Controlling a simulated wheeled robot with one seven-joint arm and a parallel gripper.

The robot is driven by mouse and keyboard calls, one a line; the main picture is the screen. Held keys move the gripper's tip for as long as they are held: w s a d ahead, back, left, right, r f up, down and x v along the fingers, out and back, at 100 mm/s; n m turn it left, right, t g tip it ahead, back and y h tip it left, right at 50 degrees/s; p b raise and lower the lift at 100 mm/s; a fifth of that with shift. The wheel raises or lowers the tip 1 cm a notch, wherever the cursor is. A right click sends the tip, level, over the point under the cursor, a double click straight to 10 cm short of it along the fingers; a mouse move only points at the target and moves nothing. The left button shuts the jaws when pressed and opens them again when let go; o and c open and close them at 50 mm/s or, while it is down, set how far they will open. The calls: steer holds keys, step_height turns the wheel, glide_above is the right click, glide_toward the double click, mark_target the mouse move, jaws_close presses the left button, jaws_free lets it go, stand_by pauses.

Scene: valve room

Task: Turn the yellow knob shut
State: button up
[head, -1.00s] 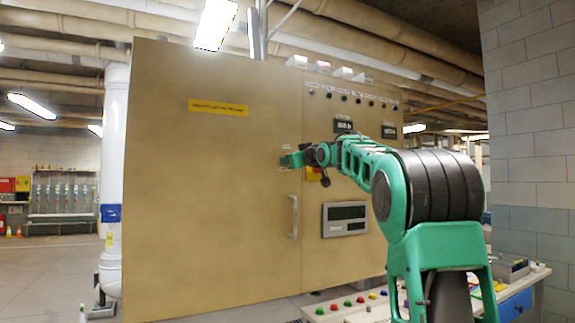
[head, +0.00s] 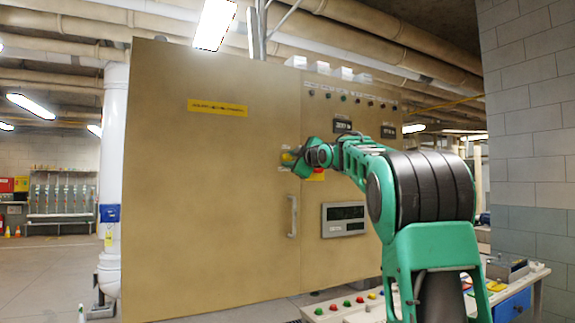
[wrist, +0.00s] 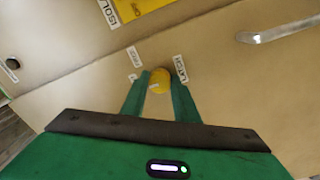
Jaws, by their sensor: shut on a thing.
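The yellow knob (wrist: 159,82) sits on the tan cabinet face between the two green fingers of my gripper (wrist: 160,90) in the wrist view. The fingers are shut on it, one on each side. A small label reading "LATCH" is right of the knob, and other small labels are to its left. In the head view my gripper (head: 290,158) is at the cabinet front, and a bit of yellow shows at its tip. The rest of the knob there is hidden by the gripper.
The tan cabinet (head: 205,200) has a vertical handle (head: 293,217) below the gripper and a display panel (head: 343,219) to the right. A yellow plate (wrist: 140,8) with a label is near the knob. A desk with coloured buttons (head: 347,302) stands in front.

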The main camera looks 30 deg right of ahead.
steer(key=shift+w+a+f+n, duration=0.1)
steer(key=shift+a+n, duration=0.1)
steer(key=shift+n, duration=0.3)
steer(key=o, duration=1.1)
steer(key=shift+c, duration=0.2)
steer(key=shift+d, duration=0.1)
steer(key=shift+s, duration=0.3)
steer(key=s+a, duration=0.1)
steer(key=s, duration=0.9)
steer(key=shift+f, duration=0.15)
